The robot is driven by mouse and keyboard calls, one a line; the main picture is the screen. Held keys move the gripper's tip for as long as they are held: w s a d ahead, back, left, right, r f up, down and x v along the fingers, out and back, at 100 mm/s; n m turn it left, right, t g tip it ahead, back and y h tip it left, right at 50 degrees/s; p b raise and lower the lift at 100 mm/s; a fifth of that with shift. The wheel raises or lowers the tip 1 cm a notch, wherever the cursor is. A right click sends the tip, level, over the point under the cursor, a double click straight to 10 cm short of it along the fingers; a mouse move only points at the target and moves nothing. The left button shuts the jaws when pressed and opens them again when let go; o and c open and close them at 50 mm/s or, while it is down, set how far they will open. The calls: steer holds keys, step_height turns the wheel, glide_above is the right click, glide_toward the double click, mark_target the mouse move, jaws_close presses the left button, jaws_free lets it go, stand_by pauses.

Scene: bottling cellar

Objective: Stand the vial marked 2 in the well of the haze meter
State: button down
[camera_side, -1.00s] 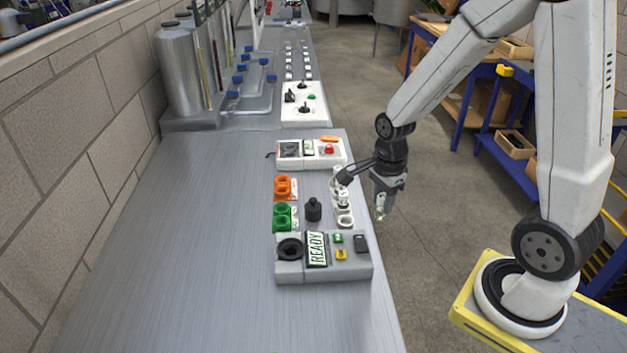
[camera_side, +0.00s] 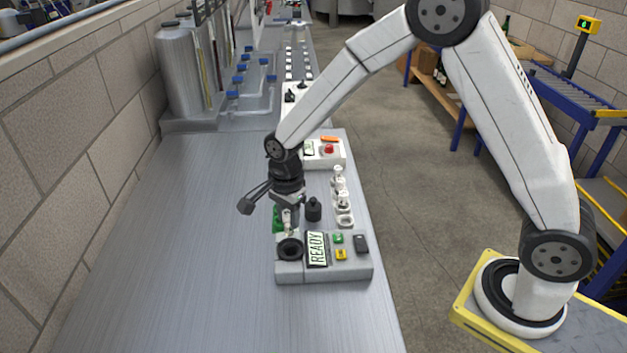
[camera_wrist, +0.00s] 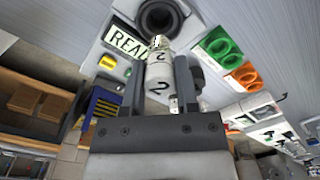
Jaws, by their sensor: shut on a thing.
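My gripper (camera_side: 286,207) is shut on the vial marked 2 (camera_wrist: 158,72), a whitish vial whose black 2 faces the wrist camera. In the side view the vial (camera_side: 287,222) hangs roughly upright just above and behind the well. The haze meter (camera_side: 345,271) is a grey box with a READY display, at the front of the bench. Its well (camera_side: 290,250) is a round dark ring at its left end. In the wrist view the well (camera_wrist: 163,16) lies just beyond the vial's end. I cannot tell a gap from contact there.
A white rack (camera_side: 345,221) with pale vials stands right of a black cylinder (camera_side: 313,210). The green holder (camera_side: 277,222) is partly hidden by my gripper. A white device with a red button (camera_side: 328,149) stands behind. The bench left of the meter is clear.

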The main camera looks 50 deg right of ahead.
mark_target(289, 229)
steer(key=shift+f, duration=0.2)
steer(key=shift+f, duration=1.85)
steer(key=shift+f, duration=2.25)
stand_by(1.4)
steer(key=shift+c, duration=1.4)
jaws_free()
steer(key=shift+c, duration=1)
steer(key=shift+r, duration=0.1)
